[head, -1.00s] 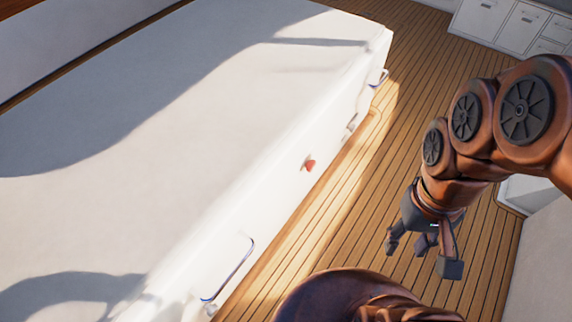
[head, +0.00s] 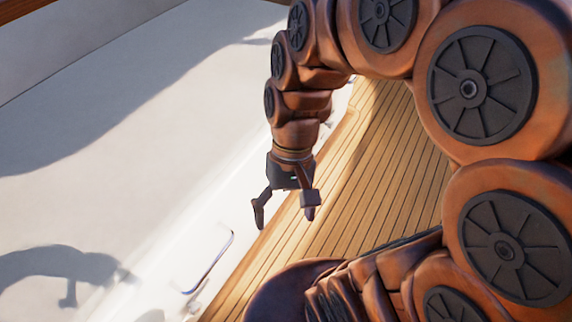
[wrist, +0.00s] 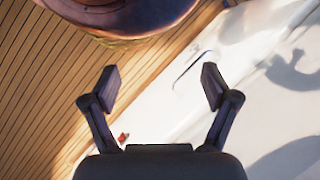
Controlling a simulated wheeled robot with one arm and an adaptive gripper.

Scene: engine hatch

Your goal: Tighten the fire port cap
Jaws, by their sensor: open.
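A small red part, likely the fire port cap (wrist: 123,137), shows low in the wrist view, on the side of the white hatch box (wrist: 262,60). It is small, and its fine shape cannot be told. It sits just inside my left-hand finger in that view. In the head view it is not visible; my arm covers that stretch. My gripper (head: 284,212) is open and empty. It points down over the edge between the white box and the wooden deck. The wrist view also shows its spread fingers (wrist: 160,82), with nothing between them.
A metal handle (head: 209,262) is on the side of the white box, left of and below my gripper in the head view. The wooden deck (head: 395,170) to the right is clear. The box's broad top (head: 100,150) is bare, with shadows across it.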

